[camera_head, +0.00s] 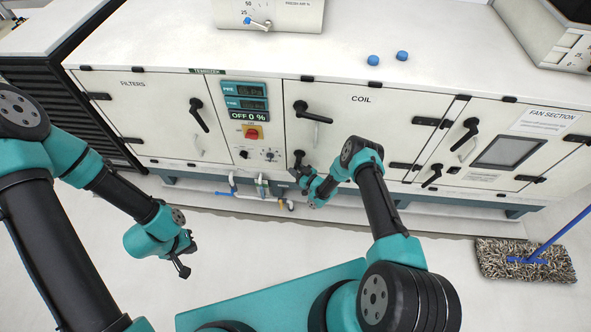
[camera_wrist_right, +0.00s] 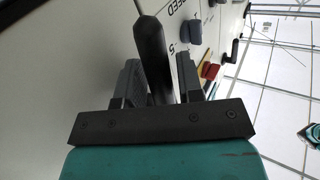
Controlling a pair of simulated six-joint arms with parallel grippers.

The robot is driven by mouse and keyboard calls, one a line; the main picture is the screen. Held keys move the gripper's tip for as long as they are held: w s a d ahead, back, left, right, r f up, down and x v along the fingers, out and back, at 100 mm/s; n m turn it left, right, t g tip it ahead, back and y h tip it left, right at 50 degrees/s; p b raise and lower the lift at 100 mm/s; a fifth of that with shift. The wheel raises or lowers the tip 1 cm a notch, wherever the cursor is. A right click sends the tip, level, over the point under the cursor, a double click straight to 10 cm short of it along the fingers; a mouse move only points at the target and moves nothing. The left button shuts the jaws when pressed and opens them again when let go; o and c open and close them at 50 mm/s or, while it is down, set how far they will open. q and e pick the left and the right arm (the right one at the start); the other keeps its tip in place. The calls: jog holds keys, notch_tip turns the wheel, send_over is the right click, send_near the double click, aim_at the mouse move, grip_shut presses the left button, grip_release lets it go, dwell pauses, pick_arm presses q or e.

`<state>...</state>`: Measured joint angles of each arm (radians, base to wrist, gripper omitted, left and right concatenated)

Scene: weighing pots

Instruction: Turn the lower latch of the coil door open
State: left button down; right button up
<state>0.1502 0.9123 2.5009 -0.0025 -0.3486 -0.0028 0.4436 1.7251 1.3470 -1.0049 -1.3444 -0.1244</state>
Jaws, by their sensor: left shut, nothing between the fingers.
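The coil door (camera_head: 350,125) is a white panel in the middle of the cabinet, and it looks closed. Its black upper latch (camera_head: 312,110) is on its left edge. The lower latch (camera_head: 298,155) is below it, partly hidden by my right gripper (camera_head: 302,172). In the right wrist view a black handle (camera_wrist_right: 152,50) stands between the two fingers of my right gripper (camera_wrist_right: 160,85). I cannot tell whether the fingers press on it. My left gripper (camera_head: 184,271) is shut and empty, over the floor in front of the filters door (camera_head: 150,110).
A control panel with a red and yellow switch (camera_head: 253,132) is left of the coil door. Pipes (camera_head: 262,188) run below the cabinet. Two blue caps (camera_head: 402,56) lie on top. A mop (camera_head: 525,260) lies on the floor at right. The floor in front is mostly clear.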

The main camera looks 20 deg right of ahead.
jog(key=shift+c, duration=0.5)
grip_shut()
